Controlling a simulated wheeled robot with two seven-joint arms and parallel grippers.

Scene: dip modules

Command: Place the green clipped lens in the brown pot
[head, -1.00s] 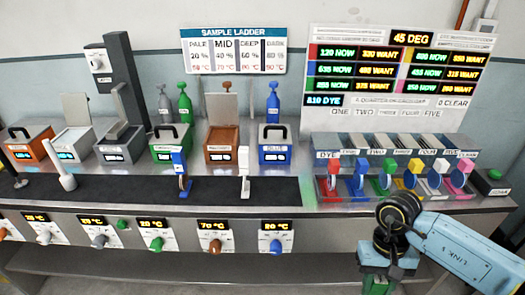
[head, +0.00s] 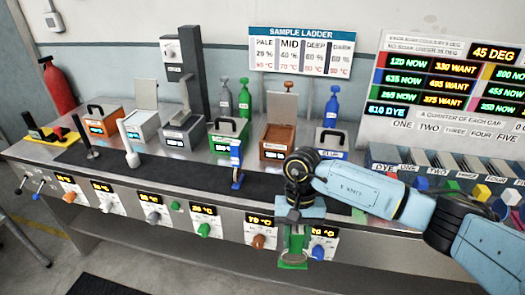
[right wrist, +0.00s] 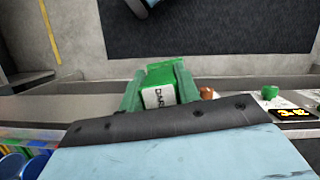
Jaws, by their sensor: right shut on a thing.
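My right gripper (head: 293,258) hangs in front of the bench, below its top edge, near the brown and blue knobs. It is shut on the green clipped lens (head: 293,264), whose round lens hangs at the bottom. In the right wrist view a green block with a white label (right wrist: 158,88) sits between the fingers (right wrist: 157,92). My left gripper is not in view.
Green (head: 223,150) and blue (head: 330,143) pots flank the brown one. A blue clip stand (head: 237,165) rises from the dark strip in front of the green pot. Dye bins (head: 388,158) are at right. My right forearm hides part of the bench top.

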